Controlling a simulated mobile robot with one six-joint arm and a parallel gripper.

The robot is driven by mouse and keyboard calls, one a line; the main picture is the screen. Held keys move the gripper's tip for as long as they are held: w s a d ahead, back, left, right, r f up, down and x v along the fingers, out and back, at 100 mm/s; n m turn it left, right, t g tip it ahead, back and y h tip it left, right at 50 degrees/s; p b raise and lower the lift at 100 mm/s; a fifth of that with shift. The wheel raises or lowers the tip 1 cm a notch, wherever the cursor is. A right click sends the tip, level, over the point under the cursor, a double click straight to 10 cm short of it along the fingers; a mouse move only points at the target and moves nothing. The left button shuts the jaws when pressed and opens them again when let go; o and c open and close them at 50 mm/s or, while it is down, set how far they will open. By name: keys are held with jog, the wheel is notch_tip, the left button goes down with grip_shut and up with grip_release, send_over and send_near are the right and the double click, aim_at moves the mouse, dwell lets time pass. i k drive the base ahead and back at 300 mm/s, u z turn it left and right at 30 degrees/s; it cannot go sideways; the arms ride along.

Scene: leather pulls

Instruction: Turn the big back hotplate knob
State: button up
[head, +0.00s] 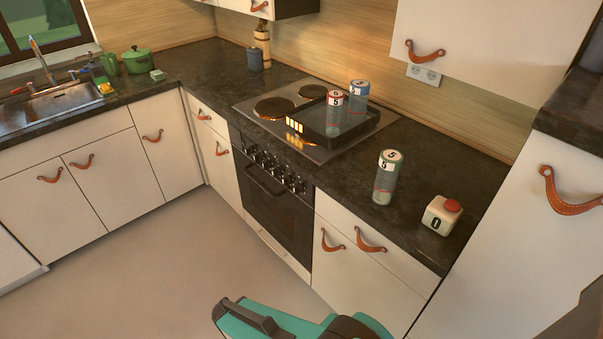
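A row of several small dark knobs (274,168) runs along the top of the oven front, under the counter edge. I cannot read any markings that tell which knob is the big back hotplate's. The cooktop (246,105) above shows two round hotplates, a larger one (274,107) nearer the left front and a smaller one (312,91) behind it. A black tray covers its right part, hiding any plates there. A teal and black part of my arm shows at the bottom edge, away from the knobs; my gripper's fingers are not visible.
Another can (385,182) and a red-button box (441,216) stand on the right counter. The oven handle (265,186) sits below the knobs. The floor (170,260) before the oven is clear.

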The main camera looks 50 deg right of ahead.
aim_at(288, 180)
jog(key=z, duration=4.5)
jog(key=i, duration=0.1)
jog(key=u, duration=3.15)
jog(key=k, duration=0.9)
jog(key=u, duration=0.2)
jog(key=i, duration=0.85)
